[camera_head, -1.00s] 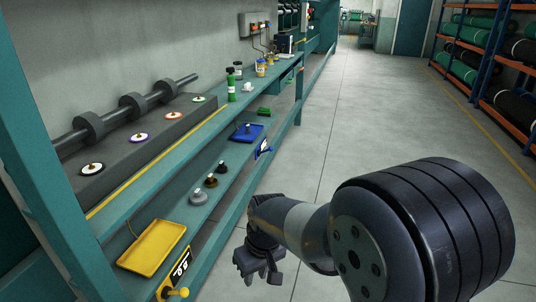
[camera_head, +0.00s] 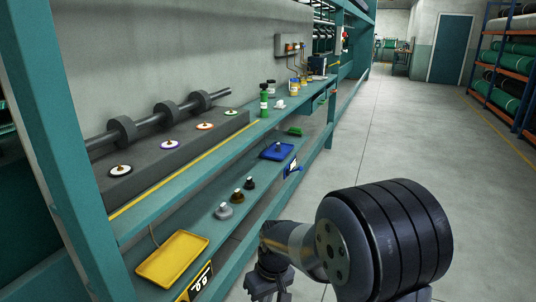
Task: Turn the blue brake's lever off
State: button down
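A small blue lever (camera_head: 298,168) sticks out from the front of the lower shelf beam, beside a small dark-and-white plate (camera_head: 291,164). I take it for the blue brake's lever; its exact setting is too small to tell. A blue tray (camera_head: 283,152) lies on the lower shelf just behind it. My gripper (camera_head: 268,290) hangs in the lower middle of the head view, nearer to me than the lever and apart from it. Its fingertips are partly cut off by the bottom edge, and I cannot tell their opening.
A yellow tray (camera_head: 173,260) lies nearer on the lower shelf, with a black-and-white plate (camera_head: 197,285) below it. Several small weights (camera_head: 236,196) stand between the trays. Bottles (camera_head: 264,105) stand on the upper shelf. The aisle floor (camera_head: 375,130) to the right is clear.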

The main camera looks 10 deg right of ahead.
aim_at(300, 169)
jog(key=i+l+u, duration=0.1)
jog(key=i+l, duration=0.25)
jog(key=i+l+u, duration=0.1)
jog(key=i+l, duration=0.25)
jog(key=i, duration=0.2)
jog(key=i+l+u, duration=0.1)
jog(key=i+l, duration=0.3)
jog(key=i+l+u, duration=0.15)
jog(key=i+l, duration=0.3)
jog(key=i+l+u, duration=0.1)
jog(key=i+l, duration=0.25)
jog(key=l, duration=0.15)
jog(key=i+l+u, duration=0.1)
jog(key=i+l, duration=0.3)
jog(key=i+l+u, duration=0.1)
jog(key=i+l, duration=0.25)
jog(key=l, duration=0.3)
jog(key=i+l+u, duration=0.1)
jog(key=i+l, duration=0.2)
jog(key=l, duration=0.25)
